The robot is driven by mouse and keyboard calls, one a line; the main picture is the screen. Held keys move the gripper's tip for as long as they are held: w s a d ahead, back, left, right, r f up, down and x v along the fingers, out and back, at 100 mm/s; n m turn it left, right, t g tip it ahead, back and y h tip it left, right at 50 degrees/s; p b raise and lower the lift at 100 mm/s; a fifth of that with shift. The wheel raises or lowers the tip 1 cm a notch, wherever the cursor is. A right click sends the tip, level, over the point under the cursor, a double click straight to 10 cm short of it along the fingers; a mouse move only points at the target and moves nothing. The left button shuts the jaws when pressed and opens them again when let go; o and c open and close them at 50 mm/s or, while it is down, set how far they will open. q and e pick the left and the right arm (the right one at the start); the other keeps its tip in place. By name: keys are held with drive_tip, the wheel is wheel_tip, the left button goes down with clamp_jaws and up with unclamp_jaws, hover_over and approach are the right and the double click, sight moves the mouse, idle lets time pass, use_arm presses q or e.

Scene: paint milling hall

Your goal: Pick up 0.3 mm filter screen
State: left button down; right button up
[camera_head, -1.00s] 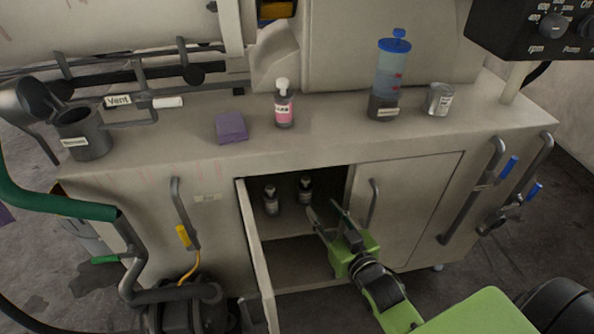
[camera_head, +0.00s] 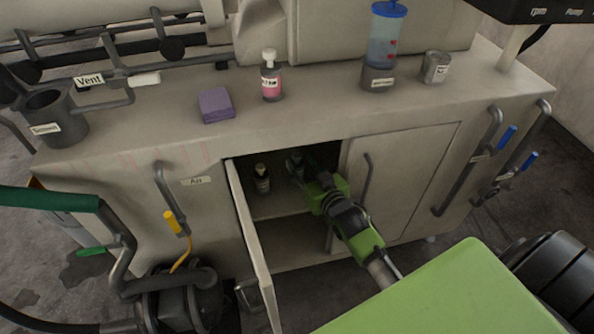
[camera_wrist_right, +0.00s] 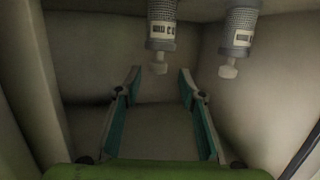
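Two small grey mesh cylinders with pale knobs stand side by side on the upper shelf of the open cabinet. One (camera_head: 262,178) stands left in the head view; the other (camera_head: 296,165) is partly hidden by my right gripper. The wrist view is upside down: one cylinder (camera_wrist_right: 161,25) lines up with the gap between my fingers, the other (camera_wrist_right: 238,32) stands to its right. Their labels are too small to read surely, so I cannot tell which is 0.3 mm. My right gripper (camera_wrist_right: 157,78) is open and empty, reaching inside the cabinet short of the cylinders. My left gripper is not in view.
The open cabinet door (camera_head: 252,245) stands left of my right arm, and the closed door (camera_head: 405,180) is to its right. On the counter are a purple block (camera_head: 216,105), a pink bottle (camera_head: 271,82), a blue-lidded container (camera_head: 384,45) and a metal can (camera_head: 436,67).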

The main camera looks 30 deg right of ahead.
sight(298, 156)
drive_tip(key=w, duration=0.1)
drive_tip(key=w+b, duration=0.1)
drive_tip(key=w, duration=0.1)
drive_tip(key=w+f, duration=0.1)
drive_tip(key=shift+w+d, duration=0.25)
drive_tip(key=shift+d, duration=0.05)
clamp_jaws()
drive_tip(key=shift+r, duration=0.1)
drive_tip(key=shift+r, duration=0.1)
